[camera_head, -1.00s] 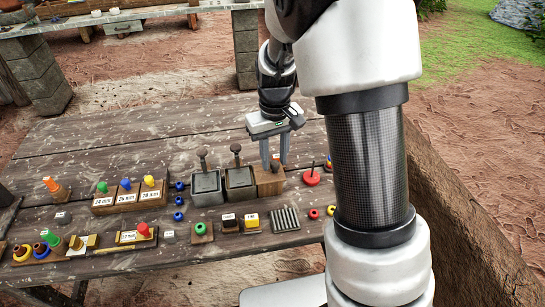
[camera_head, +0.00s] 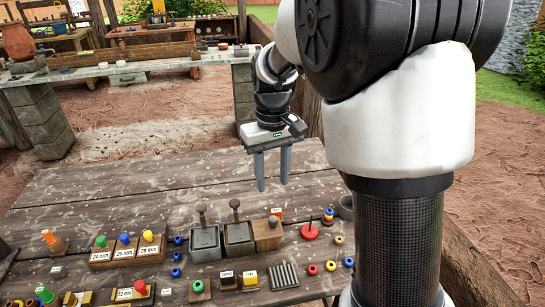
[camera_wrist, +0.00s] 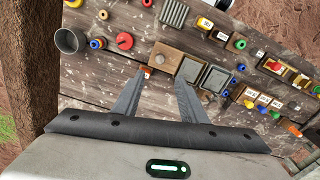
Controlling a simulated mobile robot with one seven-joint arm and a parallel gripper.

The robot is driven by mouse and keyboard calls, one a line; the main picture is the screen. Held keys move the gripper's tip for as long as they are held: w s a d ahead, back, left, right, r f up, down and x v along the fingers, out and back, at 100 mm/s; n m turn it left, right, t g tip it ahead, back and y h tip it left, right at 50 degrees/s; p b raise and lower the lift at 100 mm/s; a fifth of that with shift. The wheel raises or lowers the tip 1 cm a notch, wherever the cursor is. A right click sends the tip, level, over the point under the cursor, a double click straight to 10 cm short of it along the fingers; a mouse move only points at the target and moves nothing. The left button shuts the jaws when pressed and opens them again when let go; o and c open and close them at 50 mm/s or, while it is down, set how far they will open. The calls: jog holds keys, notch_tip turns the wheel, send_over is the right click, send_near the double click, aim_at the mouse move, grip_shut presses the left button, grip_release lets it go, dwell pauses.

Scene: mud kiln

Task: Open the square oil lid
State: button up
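Which one is the square oil lid, I cannot tell. The wrist view also shows the wooden box (camera_wrist: 165,58) and the grey boxes (camera_wrist: 190,69). My gripper (camera_head: 272,188) is open and empty, pointing down above the table, apart from and behind the boxes.
Labelled blocks with coloured pegs (camera_head: 125,249) stand to the left. A red disc with a rod (camera_head: 310,232), a stack of coloured rings (camera_head: 328,216) and a grey cup (camera_head: 346,207) are at the right. The back of the table (camera_head: 170,190) is clear.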

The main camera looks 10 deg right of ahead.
jog(key=shift+r+p, duration=0.3)
jog(key=shift+r, duration=2)
jog(key=s+d+r+m+t+p, duration=0.1)
jog(key=s+r+t, duration=0.2)
jog(key=s, duration=0.7)
jog(key=s+d+r+m+t, duration=0.2)
jog(key=s+r+t, duration=0.15)
jog(key=s, duration=0.65)
notch_tip(320, 180, up, 13)
jog(key=p, duration=1.3)
jog(key=shift+a+r+g, duration=0.2)
jog(key=shift+a+g, duration=0.05)
jog(key=shift+g, duration=0.2)
jog(key=shift+s, duration=0.1)
